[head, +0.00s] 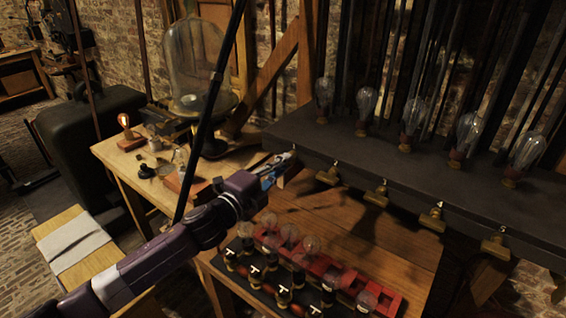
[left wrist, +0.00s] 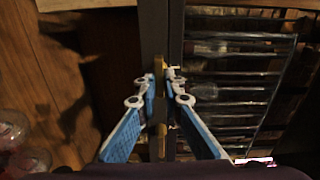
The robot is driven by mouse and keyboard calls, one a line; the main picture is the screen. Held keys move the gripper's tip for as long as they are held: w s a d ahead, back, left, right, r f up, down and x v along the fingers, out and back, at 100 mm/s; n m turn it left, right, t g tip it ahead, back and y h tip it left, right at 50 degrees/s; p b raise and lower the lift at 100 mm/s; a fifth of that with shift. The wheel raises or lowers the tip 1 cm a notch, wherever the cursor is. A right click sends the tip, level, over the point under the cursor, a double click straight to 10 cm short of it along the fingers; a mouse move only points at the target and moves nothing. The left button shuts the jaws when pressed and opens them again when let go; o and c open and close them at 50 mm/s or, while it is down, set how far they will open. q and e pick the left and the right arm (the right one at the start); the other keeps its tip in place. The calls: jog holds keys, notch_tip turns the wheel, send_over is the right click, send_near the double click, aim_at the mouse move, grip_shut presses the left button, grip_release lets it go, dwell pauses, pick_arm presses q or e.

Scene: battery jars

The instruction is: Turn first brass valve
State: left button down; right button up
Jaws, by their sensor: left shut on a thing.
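Several brass valves hang along the front edge of the dark shelf (head: 400,170); one brass valve (head: 328,175) shows just right of my left gripper (head: 282,166). My left gripper is at the left end of the shelf's front edge, its blue fingers closed on a brass valve. In the left wrist view this held brass valve (left wrist: 158,118) stands upright between the fingertips (left wrist: 162,85). In the head view the fingers mostly hide it. My right gripper is not in view.
Several glass bulbs (head: 366,102) stand on the shelf. Below is a wooden table (head: 370,240) with a red rack (head: 385,299) of jars and black-capped pieces. A glass bell jar (head: 192,60) stands on a bench (head: 125,160) at the left. A thin black pole crosses near my left arm.

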pick_arm(q)
jog(key=shift+f+m, duration=0.15)
jog(key=shift+m, duration=0.15)
jog(key=c, duration=2.1)
grip_release()
jog(key=v, duration=1.2)
